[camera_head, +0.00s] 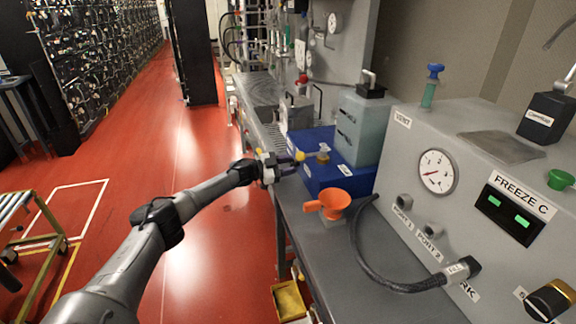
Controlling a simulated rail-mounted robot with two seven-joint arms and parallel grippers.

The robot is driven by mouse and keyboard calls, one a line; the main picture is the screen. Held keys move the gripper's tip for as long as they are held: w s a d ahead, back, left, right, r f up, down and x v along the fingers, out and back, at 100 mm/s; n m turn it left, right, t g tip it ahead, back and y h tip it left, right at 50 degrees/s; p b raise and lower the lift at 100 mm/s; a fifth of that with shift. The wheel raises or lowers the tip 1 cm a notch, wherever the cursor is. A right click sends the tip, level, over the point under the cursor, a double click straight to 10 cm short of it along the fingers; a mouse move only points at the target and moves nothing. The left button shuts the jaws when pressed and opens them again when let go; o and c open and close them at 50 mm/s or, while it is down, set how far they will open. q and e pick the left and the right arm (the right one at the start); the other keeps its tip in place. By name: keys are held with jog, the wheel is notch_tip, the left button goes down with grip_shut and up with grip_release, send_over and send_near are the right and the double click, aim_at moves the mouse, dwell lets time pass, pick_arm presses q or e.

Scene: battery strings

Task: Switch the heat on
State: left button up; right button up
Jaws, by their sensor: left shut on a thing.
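My left gripper (286,166) reaches in from the left to the near left side of a blue box (335,178) on the bench. It is shut on a small part there, mostly hidden by the fingers. Small yellow spots show at the gripper. The blue box carries a grey-green tank (361,130) and a small brass-coloured fitting (323,154). I cannot make out a heat label. My right gripper is not in view.
At right, a grey panel has a dial gauge (437,171), a green-lit display (510,213) and a black knob (549,300).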

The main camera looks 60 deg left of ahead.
pick_arm(q)
jog(key=o, duration=0.9)
jog(key=shift+s, duration=0.15)
jog(key=shift+p+v, duration=2.35)
jog(key=shift+v, duration=4.4)
